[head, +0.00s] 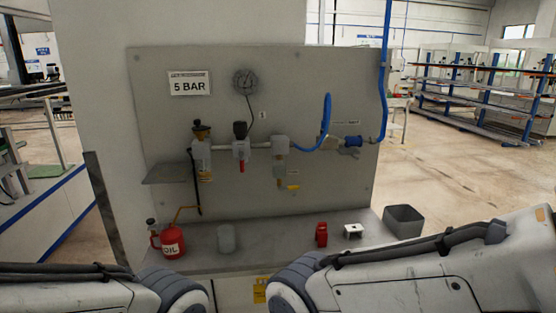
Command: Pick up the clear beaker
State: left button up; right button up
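A greyish, see-through-looking cylinder (226,238), which looks like the clear beaker, stands upright on the grey bench top (270,246) below the wall panel. It stands to the right of the red oil can and left of a small red bottle. Links of both my arms cross the bottom of the head view, in front of the bench. Neither of my grippers shows, so nothing can be seen touching the beaker.
A red oil can (173,241), a red bottle (321,234), a small white block (353,231) and an open grey bin (404,221) stand beside it. A grey panel (330,190) with air fittings rises behind; a shelf (168,173) juts out left.

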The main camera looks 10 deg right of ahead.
aim_at(225, 234)
jog(key=z, duration=1.4)
jog(key=i, duration=1.7)
jog(key=u, duration=3.1)
